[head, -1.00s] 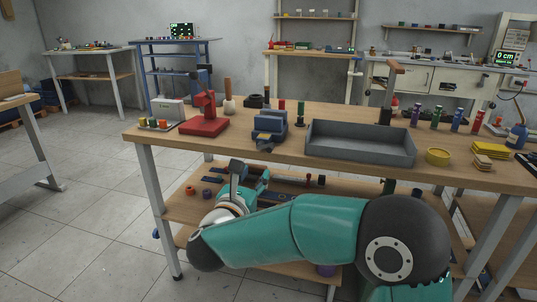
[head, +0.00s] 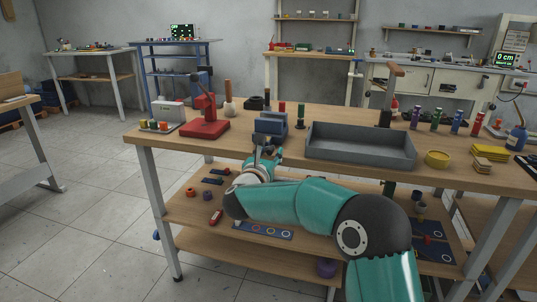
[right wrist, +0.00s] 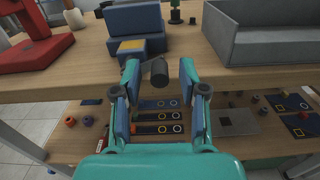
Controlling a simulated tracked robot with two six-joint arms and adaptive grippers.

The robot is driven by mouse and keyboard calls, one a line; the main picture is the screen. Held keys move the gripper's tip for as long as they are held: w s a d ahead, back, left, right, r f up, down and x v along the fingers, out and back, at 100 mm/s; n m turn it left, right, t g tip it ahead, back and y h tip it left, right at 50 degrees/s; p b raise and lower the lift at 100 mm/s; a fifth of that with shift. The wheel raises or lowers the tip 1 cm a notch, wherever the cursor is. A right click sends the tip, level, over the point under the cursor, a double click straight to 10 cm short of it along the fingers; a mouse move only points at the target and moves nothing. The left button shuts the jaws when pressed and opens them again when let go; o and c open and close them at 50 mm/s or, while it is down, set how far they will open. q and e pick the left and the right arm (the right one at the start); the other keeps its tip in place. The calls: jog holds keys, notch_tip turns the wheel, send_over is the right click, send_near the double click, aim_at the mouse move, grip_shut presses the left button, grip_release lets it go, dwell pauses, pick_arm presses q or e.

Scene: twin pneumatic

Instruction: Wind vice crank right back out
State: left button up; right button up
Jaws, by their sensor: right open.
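The blue vice (head: 270,124) stands at the front edge of the workbench, between the red arbor-like stand and the grey tray. In the right wrist view the vice (right wrist: 135,20) is at the top, with a yellowish patch on its lower front part. A dark cylindrical crank knob (right wrist: 158,73) shows below it, in front of the table edge. My right gripper (right wrist: 159,76) is open, with a finger on each side of the knob and gaps visible. In the head view my right gripper (head: 265,153) is just below the vice and partly hides the crank. My left gripper is not in view.
The red stand (head: 206,127) is left of the vice and the grey tray (head: 360,154) is right of it. The bench edge (head: 440,181) runs close above my arm. A lower shelf (head: 185,211) holds small parts and a blue strip with rings.

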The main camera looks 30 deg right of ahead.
grip_shut()
jog(key=shift+a, duration=0.15)
jog(key=shift+r+n, duration=0.1)
jog(key=shift+n, duration=0.2)
